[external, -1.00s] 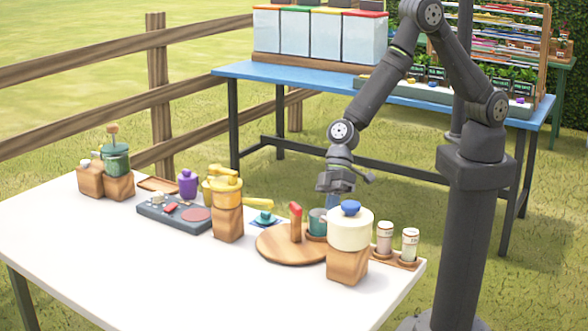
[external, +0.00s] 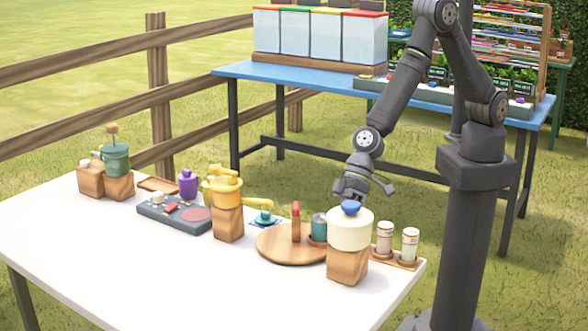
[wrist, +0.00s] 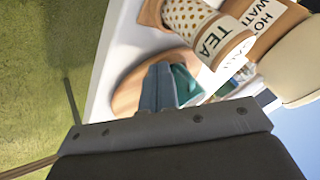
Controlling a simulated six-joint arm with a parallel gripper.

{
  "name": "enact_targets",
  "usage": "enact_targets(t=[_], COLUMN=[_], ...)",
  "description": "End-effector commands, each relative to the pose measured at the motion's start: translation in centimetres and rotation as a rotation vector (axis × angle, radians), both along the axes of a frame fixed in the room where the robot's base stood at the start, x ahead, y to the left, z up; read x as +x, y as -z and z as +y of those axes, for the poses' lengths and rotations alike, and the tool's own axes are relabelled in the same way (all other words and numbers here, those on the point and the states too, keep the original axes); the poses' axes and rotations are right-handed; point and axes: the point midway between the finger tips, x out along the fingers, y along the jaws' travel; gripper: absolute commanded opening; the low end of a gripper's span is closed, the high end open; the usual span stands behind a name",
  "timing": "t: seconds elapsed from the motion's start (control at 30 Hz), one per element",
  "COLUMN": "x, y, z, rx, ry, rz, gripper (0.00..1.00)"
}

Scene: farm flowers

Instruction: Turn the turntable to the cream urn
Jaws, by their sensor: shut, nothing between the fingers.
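The turntable (external: 280,248) is a round wooden disc on the white table. It carries an upright handle (external: 296,222) with a red top, and a teal cup (external: 318,229). The cream urn (external: 348,236) has a blue knob and stands on a wooden block in front of the turntable's right side. My gripper (wrist: 158,88) is shut and empty. In the wrist view its fingers overlap the turntable (wrist: 128,95) beside the teal cup (wrist: 184,82); contact cannot be told.
Canisters (external: 385,237) stand right of the cream urn; one reads TEA in the wrist view (wrist: 205,32). A yellow urn (external: 227,190) on a wooden block stands left of the turntable, near a grey panel (external: 160,214). The table's front left is clear.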

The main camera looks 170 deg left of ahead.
Motion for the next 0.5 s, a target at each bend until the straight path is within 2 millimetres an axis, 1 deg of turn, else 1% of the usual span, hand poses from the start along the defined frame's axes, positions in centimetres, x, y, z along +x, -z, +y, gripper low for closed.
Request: enact_targets(t=[0.2,0.5], x=[0.9,1.6], y=[0.1,0.1], z=[0.1,0.0], rx=[0.001,0.001], ry=[-0.002,-0.002], rz=[0.001,0.001], gripper=[0.00,0.00])
